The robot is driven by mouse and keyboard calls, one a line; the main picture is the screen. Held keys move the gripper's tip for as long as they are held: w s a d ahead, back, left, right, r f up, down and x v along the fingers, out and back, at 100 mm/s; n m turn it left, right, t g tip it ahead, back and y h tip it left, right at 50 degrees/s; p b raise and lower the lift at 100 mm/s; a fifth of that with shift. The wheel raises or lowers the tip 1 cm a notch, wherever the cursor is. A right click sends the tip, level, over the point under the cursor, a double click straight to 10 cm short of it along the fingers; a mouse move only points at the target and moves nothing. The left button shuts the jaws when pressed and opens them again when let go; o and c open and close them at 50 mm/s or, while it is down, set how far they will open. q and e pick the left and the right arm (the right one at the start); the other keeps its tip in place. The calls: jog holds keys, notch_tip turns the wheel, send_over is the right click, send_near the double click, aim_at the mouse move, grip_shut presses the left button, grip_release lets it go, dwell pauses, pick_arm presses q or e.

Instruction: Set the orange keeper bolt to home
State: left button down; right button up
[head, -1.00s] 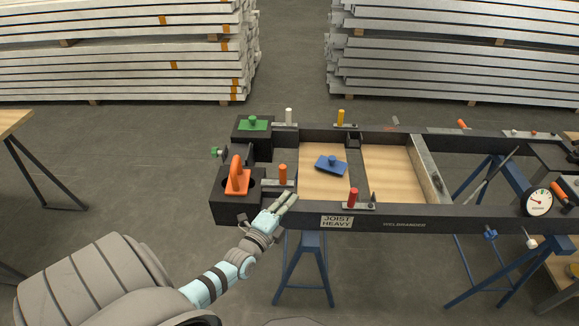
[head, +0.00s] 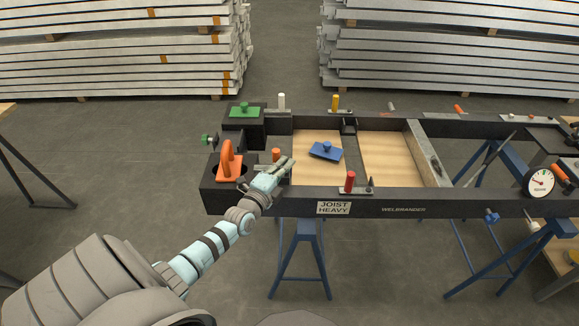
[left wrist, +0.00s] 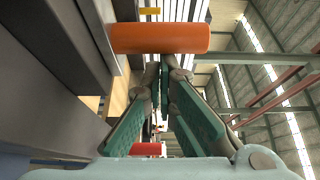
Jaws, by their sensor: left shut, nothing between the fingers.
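The orange keeper bolt's upright cylindrical knob (head: 276,155) stands at the near left end of the black frame, on a grey plate. In the left wrist view the orange knob (left wrist: 160,38) lies across the picture just beyond my fingers. My left gripper (head: 284,166) is shut and empty, close beside the knob at its near right side. It partly hides the knob's base and plate. In the left wrist view its green finger pads (left wrist: 166,88) point toward the knob; I cannot tell whether they touch it. My right gripper is not in view.
A large orange handle (head: 229,163) stands left of the knob. A red knob (head: 350,182) stands to the right on the near rail, above a "JOIST HEAVY" label (head: 334,208). A blue block (head: 325,151) lies on the wooden panel.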

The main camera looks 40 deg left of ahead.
aim_at(274, 162)
pick_arm(q)
jog(key=s+a, duration=0.2)
jog(key=a, duration=0.1)
jog(key=shift+s+a, duration=0.1)
jog(key=shift+s, duration=0.1)
dwell(0.4)
